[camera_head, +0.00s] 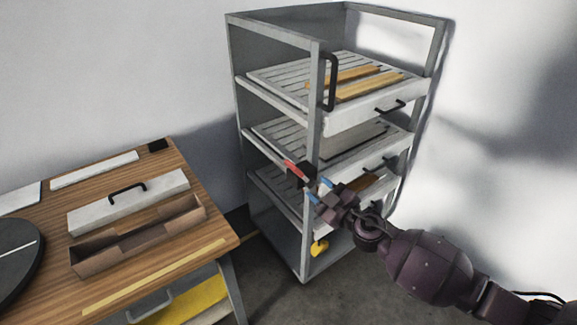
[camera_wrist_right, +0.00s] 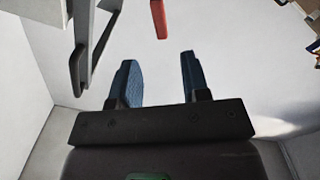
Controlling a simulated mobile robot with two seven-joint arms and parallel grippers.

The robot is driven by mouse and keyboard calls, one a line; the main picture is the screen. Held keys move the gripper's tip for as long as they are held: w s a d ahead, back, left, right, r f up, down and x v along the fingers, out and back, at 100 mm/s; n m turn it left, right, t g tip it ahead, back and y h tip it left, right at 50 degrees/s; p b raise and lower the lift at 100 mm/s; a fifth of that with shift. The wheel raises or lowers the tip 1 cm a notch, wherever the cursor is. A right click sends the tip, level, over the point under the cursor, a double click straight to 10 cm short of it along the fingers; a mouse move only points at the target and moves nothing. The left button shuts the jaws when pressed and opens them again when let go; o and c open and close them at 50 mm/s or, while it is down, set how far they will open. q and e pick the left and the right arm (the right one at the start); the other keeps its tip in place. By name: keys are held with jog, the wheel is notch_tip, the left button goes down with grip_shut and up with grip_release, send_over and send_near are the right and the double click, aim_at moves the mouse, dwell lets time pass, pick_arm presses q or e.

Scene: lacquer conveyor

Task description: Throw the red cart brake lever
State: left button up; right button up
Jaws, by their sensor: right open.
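The red brake lever (camera_head: 294,170) is on the front corner post of the grey shelf cart (camera_head: 313,110), at about the height of the middle shelf. It slants up to the left from a dark mount. My right gripper (camera_head: 319,190) is open and empty, just below and to the right of the lever. In the right wrist view the red lever (camera_wrist_right: 158,18) shows at the top edge, beyond and between the two blue fingertips (camera_wrist_right: 158,75), apart from both. Part of the lever is cut off there. My left gripper is not in view.
The cart has several slatted trays with dark handles; wooden strips (camera_head: 370,86) lie on the top one. A black vertical handle (camera_head: 331,80) is on the front post. A wooden table (camera_head: 190,262) with an open box (camera_head: 140,240) stands at left. A yellow object (camera_head: 319,247) hangs low on the cart.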

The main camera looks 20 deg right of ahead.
aim_at(298, 172)
jog(key=x, duration=1.1)
jog(key=shift+f, duration=0.15)
grip_shut()
